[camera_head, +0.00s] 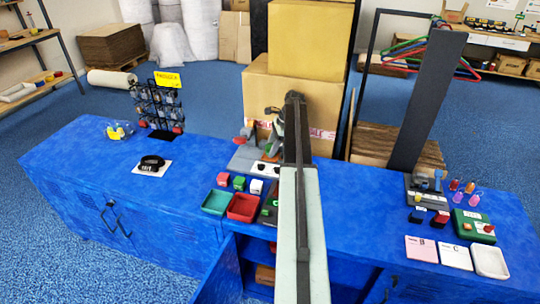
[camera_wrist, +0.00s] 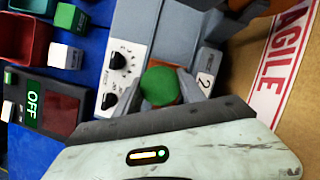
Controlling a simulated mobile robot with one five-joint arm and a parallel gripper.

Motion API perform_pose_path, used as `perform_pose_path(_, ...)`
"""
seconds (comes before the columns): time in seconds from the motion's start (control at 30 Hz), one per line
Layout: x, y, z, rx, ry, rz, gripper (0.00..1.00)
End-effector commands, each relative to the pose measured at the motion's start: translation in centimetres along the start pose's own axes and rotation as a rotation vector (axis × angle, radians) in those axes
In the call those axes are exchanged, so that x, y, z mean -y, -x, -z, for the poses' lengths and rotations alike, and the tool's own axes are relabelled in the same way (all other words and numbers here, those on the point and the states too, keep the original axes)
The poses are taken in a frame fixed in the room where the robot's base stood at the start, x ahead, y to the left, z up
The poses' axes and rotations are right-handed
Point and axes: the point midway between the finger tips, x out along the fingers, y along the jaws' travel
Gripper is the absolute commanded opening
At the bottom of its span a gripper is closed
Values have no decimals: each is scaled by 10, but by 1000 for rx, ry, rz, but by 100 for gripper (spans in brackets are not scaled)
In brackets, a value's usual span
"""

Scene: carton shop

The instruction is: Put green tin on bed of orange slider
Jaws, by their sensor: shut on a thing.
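In the wrist view the green tin (camera_wrist: 159,86) is seen from above as a round green top. My gripper (camera_wrist: 162,90) is shut on it, with one grey finger on each side. A small orange patch (camera_wrist: 181,71) shows right behind the tin, between grey machine parts; it may be the orange slider's bed. The tin hides most of it, and I cannot tell whether the tin touches it. In the head view my arm hides much of the grey machine, and the gripper and tin are not clear there.
The machine's white dial panel (camera_wrist: 121,65) is left of the tin, and a "2" label (camera_wrist: 207,59) is right of it. An OFF box (camera_wrist: 45,108) stands further left. A teal tray (camera_head: 216,202) and red tray (camera_head: 243,207) sit nearby. A carton (camera_head: 262,90) stands behind.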

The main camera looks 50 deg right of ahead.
Motion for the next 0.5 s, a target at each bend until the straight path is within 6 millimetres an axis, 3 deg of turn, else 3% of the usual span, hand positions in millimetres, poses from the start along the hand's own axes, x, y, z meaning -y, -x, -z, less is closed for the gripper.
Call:
perform_pose_path(0.03,0,-15,6,0,0,0,0)
perform_pose_path(0.43,0,-16,7,0,0,0,0)
perform_pose_path(0.47,0,-14,6,0,0,0,55)
perform_pose_path(0.5,0,-14,6,0,0,0,56)
